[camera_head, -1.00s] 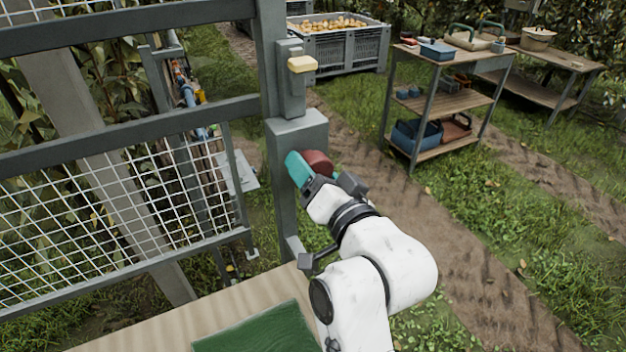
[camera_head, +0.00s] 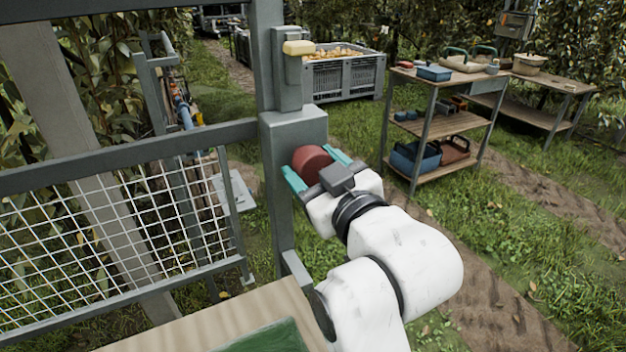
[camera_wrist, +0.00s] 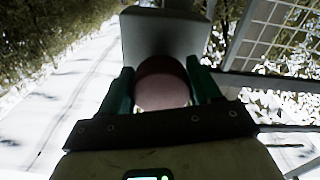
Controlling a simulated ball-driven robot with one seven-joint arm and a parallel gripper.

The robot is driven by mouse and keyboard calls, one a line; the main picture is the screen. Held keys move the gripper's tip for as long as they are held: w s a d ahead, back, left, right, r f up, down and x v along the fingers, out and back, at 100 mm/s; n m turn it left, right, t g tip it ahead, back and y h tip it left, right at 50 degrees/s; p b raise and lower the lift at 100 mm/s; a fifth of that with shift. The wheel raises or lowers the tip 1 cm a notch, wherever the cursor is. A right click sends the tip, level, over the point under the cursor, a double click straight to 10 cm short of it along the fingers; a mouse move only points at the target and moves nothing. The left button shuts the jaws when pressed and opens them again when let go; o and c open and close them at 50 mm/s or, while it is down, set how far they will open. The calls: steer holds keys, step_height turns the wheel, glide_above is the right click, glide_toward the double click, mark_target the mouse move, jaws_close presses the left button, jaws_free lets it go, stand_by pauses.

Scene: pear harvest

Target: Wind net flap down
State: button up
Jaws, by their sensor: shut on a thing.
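A dark red round knob (camera_head: 311,165) sits on the front of a grey box (camera_head: 292,128) on an upright post. My gripper (camera_head: 313,161) has one teal finger on each side of the knob and is shut on it. In the wrist view, the knob (camera_wrist: 161,82) lies between both fingers, in front of the grey box (camera_wrist: 165,34). A wire mesh panel in a grey frame (camera_head: 120,160) stands left of the post. I cannot tell whether this panel is the net flap.
A pale yellow block (camera_head: 298,48) is on the post above the box. A wooden board with a green mat (camera_head: 270,338) lies below. A shelf cart (camera_head: 440,125), a pear-filled crate (camera_head: 345,78) and a bench (camera_head: 545,118) stand farther back. Grass and dirt track are clear at right.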

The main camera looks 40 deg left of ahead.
steer(key=n+b, duration=0.1)
steer(key=n, duration=0.1)
steer(key=f+n+b, duration=0.1)
steer(key=shift+n, duration=0.4)
steer(key=n+b, duration=0.1)
steer(key=n, duration=0.1)
steer(key=n+b, duration=0.2)
steer(key=shift+w+r+n, duration=0.15)
steer(key=shift+w+n, duration=0.05)
steer(key=shift+n, duration=0.1)
steer(key=n+b, duration=0.2)
steer(key=n, duration=0.1)
steer(key=shift+r, duration=0.15)
steer(key=shift+r+n+b, duration=0.15)
steer(key=shift+n+b, duration=0.4)
steer(key=shift+n, duration=1.15)
steer(key=o, duration=1)
steer(key=shift+r, duration=0.15)
steer(key=shift+c, duration=0.2)
steer(key=shift+d+r, duration=0.1)
steer(key=shift+d, duration=0.05)
